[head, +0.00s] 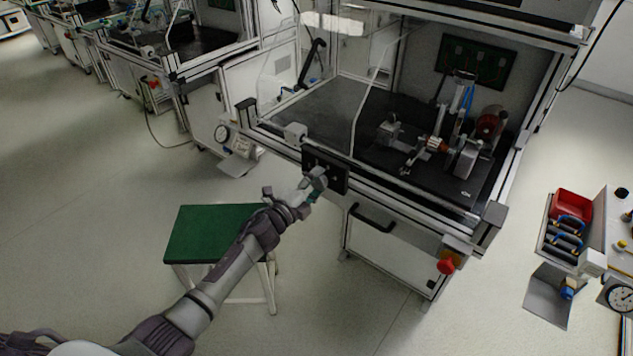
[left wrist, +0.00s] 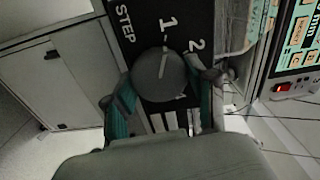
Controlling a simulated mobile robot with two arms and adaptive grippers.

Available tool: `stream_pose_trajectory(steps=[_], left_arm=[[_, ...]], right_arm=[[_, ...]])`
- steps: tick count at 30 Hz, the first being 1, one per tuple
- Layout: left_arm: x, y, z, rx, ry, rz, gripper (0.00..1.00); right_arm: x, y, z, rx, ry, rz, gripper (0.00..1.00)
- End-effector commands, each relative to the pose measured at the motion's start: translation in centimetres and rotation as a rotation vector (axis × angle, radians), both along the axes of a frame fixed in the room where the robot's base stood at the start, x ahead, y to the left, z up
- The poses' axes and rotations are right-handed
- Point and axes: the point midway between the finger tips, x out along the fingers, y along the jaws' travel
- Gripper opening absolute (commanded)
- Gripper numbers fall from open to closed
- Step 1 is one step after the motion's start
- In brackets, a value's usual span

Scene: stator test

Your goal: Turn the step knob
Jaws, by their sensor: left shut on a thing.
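The step knob (left wrist: 158,76) is a round dark grey dial with a light pointer line. It sits on a black panel (left wrist: 137,27) marked STEP, with the numbers 1 and 2 beside it. The pointer line lies near the 1. In the head view the black panel (head: 340,178) is on the front edge of the test bench. My left gripper (head: 322,180) reaches the panel; in the left wrist view its teal-padded fingers (left wrist: 162,92) are on both sides of the knob, shut on it. In the head view the gripper hides the knob. My right gripper is not in view.
A green-topped stool (head: 205,232) stands below my left arm. The bench has a black handle (head: 372,218) and a red emergency button (head: 446,264) on its front. A side station with a red bin (head: 571,205) is at the right. Open floor lies at the left.

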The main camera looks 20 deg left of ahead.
Motion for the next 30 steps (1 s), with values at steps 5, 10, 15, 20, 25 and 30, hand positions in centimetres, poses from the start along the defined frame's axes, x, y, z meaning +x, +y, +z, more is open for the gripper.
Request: stream_pose_trajectory(steps=[5, 10, 15, 20, 25, 30], left_arm=[[-0.01, 0.08, -0.08, -0.010, 0.005, 0.002, 0.22], [-0.02, 0.07, -0.09, -0.010, 0.005, 0.002, 0.22], [-0.02, 0.06, -0.08, -0.010, 0.005, 0.001, 0.72], [-0.02, 0.04, -0.05, -0.008, 0.004, 0.001, 0.82], [-0.02, 0.01, -0.03, -0.008, 0.003, 0.000, 0.82], [-0.92, 0.43, -0.17, -0.006, 0.004, 0.001, 0.82]], right_arm=[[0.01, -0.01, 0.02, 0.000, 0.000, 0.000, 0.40], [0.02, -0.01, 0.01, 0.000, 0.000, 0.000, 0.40], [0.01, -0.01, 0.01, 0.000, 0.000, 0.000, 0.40], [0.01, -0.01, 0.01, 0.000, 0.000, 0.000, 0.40], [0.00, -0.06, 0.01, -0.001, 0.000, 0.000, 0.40], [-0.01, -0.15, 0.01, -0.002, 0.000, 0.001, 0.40]])
